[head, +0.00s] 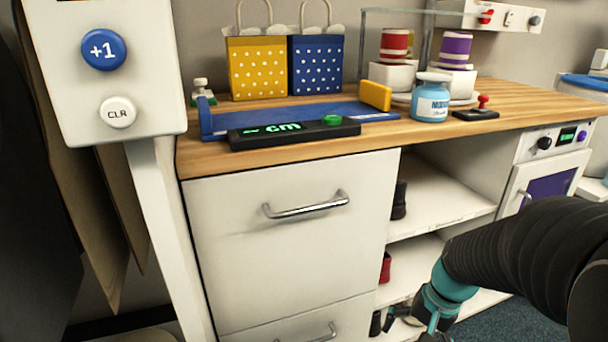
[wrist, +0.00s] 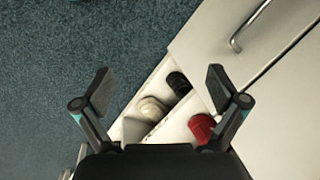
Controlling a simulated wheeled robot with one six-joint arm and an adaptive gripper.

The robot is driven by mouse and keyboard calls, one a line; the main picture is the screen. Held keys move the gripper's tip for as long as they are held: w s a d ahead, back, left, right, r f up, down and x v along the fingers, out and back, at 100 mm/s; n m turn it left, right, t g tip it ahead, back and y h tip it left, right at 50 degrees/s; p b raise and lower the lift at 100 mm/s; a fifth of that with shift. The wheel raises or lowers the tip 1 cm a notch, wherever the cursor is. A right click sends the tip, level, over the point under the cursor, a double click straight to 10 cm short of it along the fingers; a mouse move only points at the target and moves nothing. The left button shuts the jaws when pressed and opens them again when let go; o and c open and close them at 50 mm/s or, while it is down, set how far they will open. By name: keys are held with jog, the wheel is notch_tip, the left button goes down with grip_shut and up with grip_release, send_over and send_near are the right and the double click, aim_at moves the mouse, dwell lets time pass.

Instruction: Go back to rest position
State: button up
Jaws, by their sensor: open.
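My gripper (wrist: 160,92) is open and empty in the wrist view, with its two dark fingers spread apart. It points down at the blue-grey carpet and the low open shelves beside the white drawers. In the head view, my dark arm comes in from the right edge and reaches down in front of the lower shelf. The gripper there is mostly cut off by the bottom edge. No object is between the fingers.
The white drawer unit (head: 290,240) has a metal handle (head: 306,204). On the wooden counter (head: 420,138) stand a measuring device (head: 293,132), a blue jar (head: 430,101) and two dotted bags. Shelves hold a red item (wrist: 202,128), a black item (wrist: 179,84) and a cream item (wrist: 152,108). Carpet (wrist: 70,55) is clear at left.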

jog(key=s+a+r+n+t+h+p, duration=0.1)
jog(key=s+a+r+n+t+p, duration=0.1)
jog(key=r, duration=0.7)
jog(key=s+a+r+n+t+h+p, duration=0.1)
jog(key=s+a+r+n+t+p, duration=0.1)
jog(key=s+r, duration=0.4)
notch_tip(320, 180, up, 4)
jog(key=shift+s+a+f+n+t+h+p, duration=0.1)
jog(key=shift+s+a+n+t+h+p, duration=0.2)
jog(key=shift+a+n+t, duration=0.55)
jog(key=shift+w+d, duration=0.1)
